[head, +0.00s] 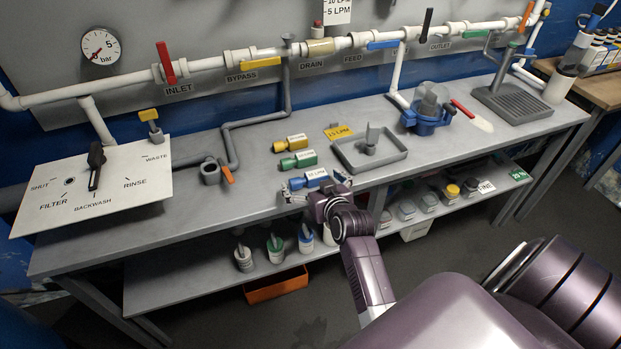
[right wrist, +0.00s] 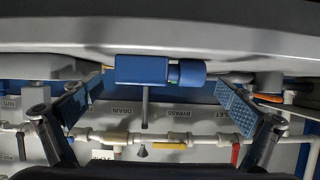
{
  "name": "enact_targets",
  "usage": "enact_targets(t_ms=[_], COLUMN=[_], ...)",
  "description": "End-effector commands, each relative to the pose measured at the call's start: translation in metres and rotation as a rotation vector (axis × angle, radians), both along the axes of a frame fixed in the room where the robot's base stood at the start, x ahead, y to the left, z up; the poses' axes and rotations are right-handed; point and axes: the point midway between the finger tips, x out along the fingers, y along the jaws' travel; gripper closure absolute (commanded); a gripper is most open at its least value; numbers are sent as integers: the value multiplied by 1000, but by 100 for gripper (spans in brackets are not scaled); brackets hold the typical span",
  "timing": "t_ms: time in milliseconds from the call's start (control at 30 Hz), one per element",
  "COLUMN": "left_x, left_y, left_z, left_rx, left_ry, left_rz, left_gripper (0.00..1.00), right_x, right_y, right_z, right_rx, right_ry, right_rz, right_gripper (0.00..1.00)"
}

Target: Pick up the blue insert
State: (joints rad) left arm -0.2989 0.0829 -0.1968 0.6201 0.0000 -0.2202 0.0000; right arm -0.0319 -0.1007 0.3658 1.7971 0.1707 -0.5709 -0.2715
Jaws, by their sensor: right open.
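The blue insert (head: 309,178) lies on the bench near its front edge, its narrower cap end to the left in the head view. In the right wrist view, which is upside down, the blue insert (right wrist: 143,70) lies crosswise between the finger lines, with gaps on both sides. My right gripper (head: 318,187) is open at the bench's front edge, close to the insert, one finger toward each end. Its two textured blue pads show in the right wrist view (right wrist: 160,98), with nothing gripped. Contact with the insert cannot be told. My left gripper is not in view.
A green insert (head: 298,160) and a yellow insert (head: 290,143) lie behind the blue one. A grey tray (head: 345,162) stands close to the right. A lower shelf (head: 190,290) holds several bottles.

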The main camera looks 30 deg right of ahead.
Motion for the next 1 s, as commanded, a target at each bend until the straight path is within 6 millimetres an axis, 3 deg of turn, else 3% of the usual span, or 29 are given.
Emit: enact_targets(t_ms=[133, 433, 867, 1000], left_x=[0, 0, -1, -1], left_y=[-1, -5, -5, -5], left_z=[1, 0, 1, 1], left_rx=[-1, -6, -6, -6], left_ry=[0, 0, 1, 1], left_rz=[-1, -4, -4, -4], left_gripper=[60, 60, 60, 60], right_x=[14, 17, 17, 17], right_y=[-4, -4, -4, -4], right_z=[-6, -8, -8, -8], right_rx=[0, -1, -1, -1], right_ry=[-1, 0, 0, -1], right_rz=[0, 0, 0, 0], right_gripper=[0, 0, 46, 46])
